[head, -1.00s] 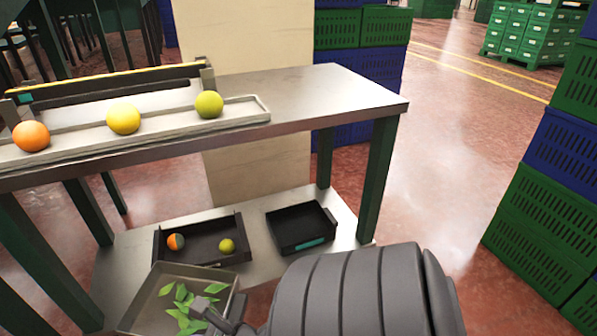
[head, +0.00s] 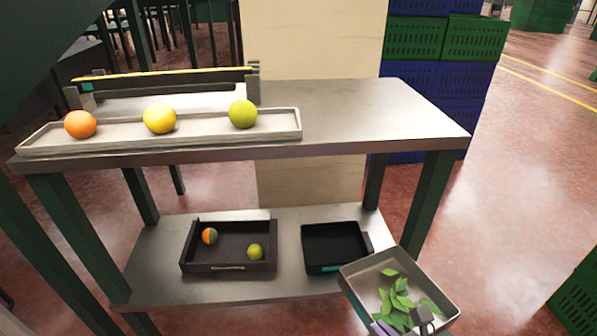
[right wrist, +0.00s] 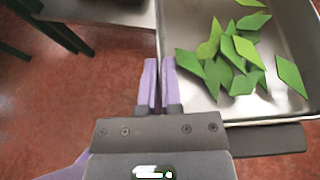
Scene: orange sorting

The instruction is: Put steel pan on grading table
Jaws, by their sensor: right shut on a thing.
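The steel pan (head: 358,268) is a shallow square pan with several green leaves (head: 398,295) in it. It is at the lower right in the head view, in front of the lower shelf's right end, and looks tilted. My right gripper (right wrist: 159,75) is shut on the pan's side wall, its purple fingers on either side of the rim in the right wrist view; the pan (right wrist: 185,25) extends right from them. The grading table (head: 370,105) is steel-topped with dark green legs; its top is above and behind the pan. My left gripper is not in view.
A long tray (head: 285,128) with an orange, a yellow and a green fruit lies on the tabletop's left. The tabletop's right part is bare. The lower shelf (head: 150,275) holds a black tray (head: 230,267) with two fruits and an empty black tray (head: 335,245). Crates (head: 430,75) stand behind.

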